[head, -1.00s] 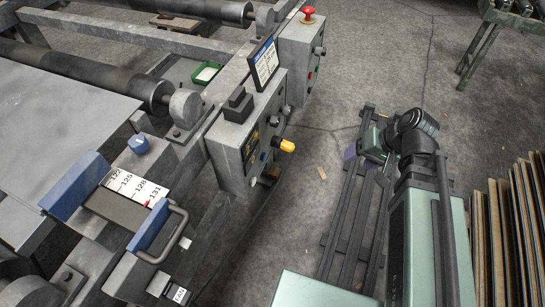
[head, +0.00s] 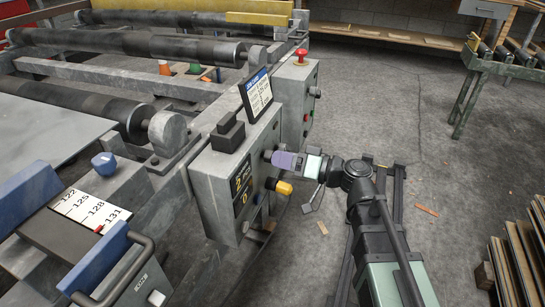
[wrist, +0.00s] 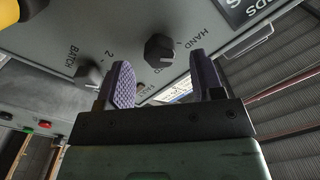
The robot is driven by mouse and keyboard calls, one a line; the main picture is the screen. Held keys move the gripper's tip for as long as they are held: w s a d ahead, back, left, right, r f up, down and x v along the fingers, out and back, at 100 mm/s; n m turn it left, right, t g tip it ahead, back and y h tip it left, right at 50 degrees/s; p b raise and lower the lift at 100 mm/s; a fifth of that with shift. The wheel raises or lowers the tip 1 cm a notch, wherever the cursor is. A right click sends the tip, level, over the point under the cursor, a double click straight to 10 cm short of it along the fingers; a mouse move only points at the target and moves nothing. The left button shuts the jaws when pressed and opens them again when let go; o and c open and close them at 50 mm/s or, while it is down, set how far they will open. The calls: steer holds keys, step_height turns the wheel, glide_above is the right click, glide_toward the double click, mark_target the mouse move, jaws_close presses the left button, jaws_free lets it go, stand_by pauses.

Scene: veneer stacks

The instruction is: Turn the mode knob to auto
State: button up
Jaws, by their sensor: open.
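A control panel (head: 235,190) on the grey machine faces my arm. In the wrist view a dark knob (wrist: 160,49) sits on the panel face with the label HAND (wrist: 192,24) beside it; a second label near it is partly hidden. My gripper (wrist: 160,60) is open and empty, with purple ridged fingers on either side of this knob's direction; I cannot tell if they reach around it. In the head view my gripper (head: 277,157) is at the panel face and hides the knob. Another dark knob (wrist: 92,73) is beside the label BATCH.
A yellow-ended handle (head: 284,188) sticks out just below my gripper. A tilted sign (head: 257,92) stands on top of the panel. A second box with a red emergency button (head: 301,55) is behind it.

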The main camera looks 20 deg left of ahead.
mark_target(268, 155)
steer(key=a, duration=0.3)
steer(key=shift+w+a, duration=0.1)
steer(key=shift+w, duration=0.05)
steer(key=c, duration=0.9)
steer(key=shift+m, duration=0.3)
steer(key=m, duration=1.3)
steer(key=shift+m, duration=0.3)
steer(key=o, duration=0.9)
